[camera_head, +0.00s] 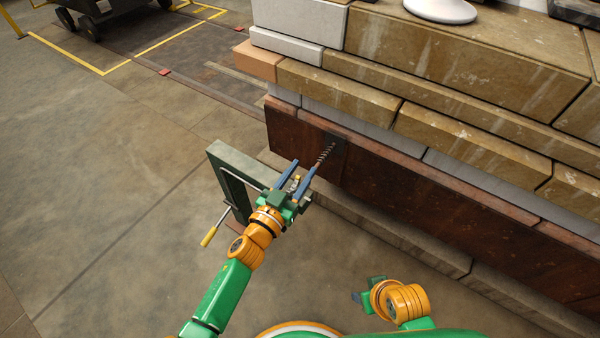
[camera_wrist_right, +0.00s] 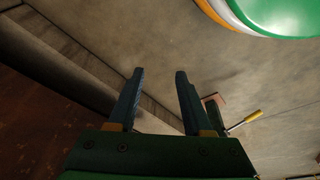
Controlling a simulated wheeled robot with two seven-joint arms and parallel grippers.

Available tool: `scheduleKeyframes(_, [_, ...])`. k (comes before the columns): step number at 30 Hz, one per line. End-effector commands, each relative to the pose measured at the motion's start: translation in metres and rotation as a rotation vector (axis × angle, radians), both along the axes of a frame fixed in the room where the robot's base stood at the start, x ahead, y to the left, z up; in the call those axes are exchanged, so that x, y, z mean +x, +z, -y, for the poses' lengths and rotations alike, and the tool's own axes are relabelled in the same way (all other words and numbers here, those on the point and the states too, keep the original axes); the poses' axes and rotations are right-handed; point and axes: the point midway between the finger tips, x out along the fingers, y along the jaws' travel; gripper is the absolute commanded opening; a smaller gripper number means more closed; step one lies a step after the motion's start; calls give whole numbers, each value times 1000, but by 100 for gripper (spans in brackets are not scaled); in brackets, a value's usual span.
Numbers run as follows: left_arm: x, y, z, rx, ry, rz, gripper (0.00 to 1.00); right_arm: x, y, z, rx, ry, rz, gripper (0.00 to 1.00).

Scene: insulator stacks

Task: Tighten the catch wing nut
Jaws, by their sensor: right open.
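My left gripper (camera_head: 303,166) is in the head view, its two blue fingers apart and pointing at the rusty beam. A small brass-coloured part (camera_head: 297,180) shows between the fingers; I cannot tell whether it is the wing nut or whether they touch it. A threaded rod (camera_head: 325,154) sticks out from a dark plate (camera_head: 333,165) on the beam, just beyond the fingertips. No wing nut shows clearly on it. My right gripper (camera_wrist_right: 160,72) is open and empty in the right wrist view, over bare floor; in the head view it is mostly hidden behind its wrist.
A grey-green frame (camera_head: 228,180) with a yellow-handled lever (camera_head: 213,228) stands behind my left gripper. The handle also shows in the right wrist view (camera_wrist_right: 243,120). The rusty beam (camera_head: 400,195) runs under stacked stone-like blocks (camera_head: 460,60). Floor at left is clear; a dark cart (camera_head: 110,12) stands far back.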

Motion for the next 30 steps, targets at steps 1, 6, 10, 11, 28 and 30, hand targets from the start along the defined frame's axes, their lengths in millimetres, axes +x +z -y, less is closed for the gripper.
scheduleKeyframes(1, [0,0,0,0,0,0,28,0,0,0,0,0,0,50])
scheduleKeyframes(6, [0,0,0,1,0,-1,0,0,0,0,0,0,0,50])
scheduleKeyframes(10, [0,-1,0,1,0,-1,0,0,0,0,0,-1,1,50])
scheduleKeyframes(11, [0,0,0,1,-1,-1,0,0,0,0,0,-1,1,50])
scheduleKeyframes(28, [-5,-1,4,10,-294,0,0,-2,-23,1,-5,1,-13,50])
scheduleKeyframes(30, [-6,-3,5,10,-360,-1,0,-1,-20,1,-3,2,-11,50])
